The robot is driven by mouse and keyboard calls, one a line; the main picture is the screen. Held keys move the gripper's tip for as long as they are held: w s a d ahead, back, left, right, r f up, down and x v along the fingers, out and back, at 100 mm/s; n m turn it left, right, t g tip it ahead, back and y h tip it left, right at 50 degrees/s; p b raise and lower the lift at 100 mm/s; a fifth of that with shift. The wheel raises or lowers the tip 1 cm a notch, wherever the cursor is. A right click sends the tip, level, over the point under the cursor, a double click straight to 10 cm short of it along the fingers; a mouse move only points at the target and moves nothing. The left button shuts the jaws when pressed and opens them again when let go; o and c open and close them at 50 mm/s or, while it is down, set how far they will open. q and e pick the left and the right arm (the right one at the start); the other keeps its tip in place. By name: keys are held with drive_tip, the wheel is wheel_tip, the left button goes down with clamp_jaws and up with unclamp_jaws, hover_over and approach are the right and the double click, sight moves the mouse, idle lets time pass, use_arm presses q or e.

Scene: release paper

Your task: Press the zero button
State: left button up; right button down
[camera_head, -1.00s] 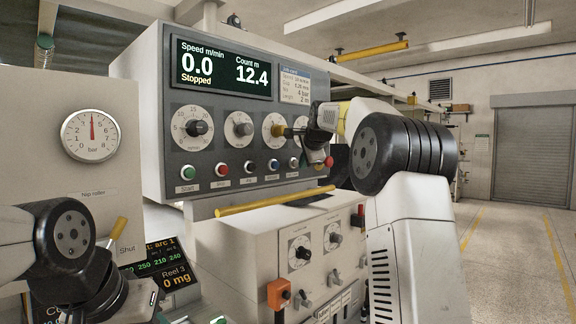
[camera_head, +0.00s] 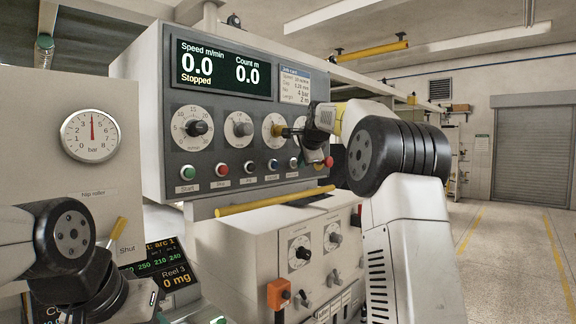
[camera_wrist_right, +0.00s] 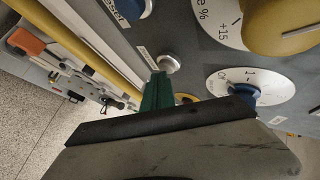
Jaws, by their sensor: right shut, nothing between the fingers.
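The control panel (camera_head: 225,155) has a row of buttons below its dials. The pale zero button (camera_head: 293,163) is toward the right end of the row, beside a blue button (camera_head: 272,164). It also shows as a silvery round button (camera_wrist_right: 168,63) in the right wrist view. My right gripper (camera_wrist_right: 158,92) is shut and empty, its green fingertips just by that button; I cannot tell whether they touch it. The display (camera_head: 222,68) reads speed 0.0, Stopped, and count 0.0. My left arm is at the lower left; its fingers are not clear.
A yellow knob (camera_wrist_right: 285,25) and a smaller dial with a blue knob (camera_wrist_right: 243,92) are close to my right gripper. A yellow bar (camera_head: 275,202) runs below the buttons. A pressure gauge (camera_head: 90,136) is at the left. Open floor (camera_head: 500,250) lies to the right.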

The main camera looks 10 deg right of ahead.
idle(0.5)
drive_tip(key=shift+s+d, duration=0.45)
drive_tip(key=shift+s, duration=0.15)
drive_tip(key=s+d, duration=0.1)
drive_tip(key=s, duration=0.1)
drive_tip(key=s+d, duration=0.2)
idle(0.4)
idle(0.4)
drive_tip(key=s+a+f+n+g, duration=0.1)
drive_tip(key=s+a+f+n, duration=0.2)
drive_tip(key=s, duration=1.1)
drive_tip(key=s+a+f+n+g+y, duration=0.1)
drive_tip(key=s+a+f+n+g, duration=0.1)
drive_tip(key=s+f+n, duration=0.6)
drive_tip(key=s+a+f+n+g, duration=0.2)
drive_tip(key=s+f+n, duration=0.3)
drive_tip(key=s+f, duration=0.6)
drive_tip(key=s+a, duration=0.1)
drive_tip(key=s, duration=0.8)
drive_tip(key=shift+a+f+n, duration=0.3)
drive_tip(key=shift+f, duration=0.1)
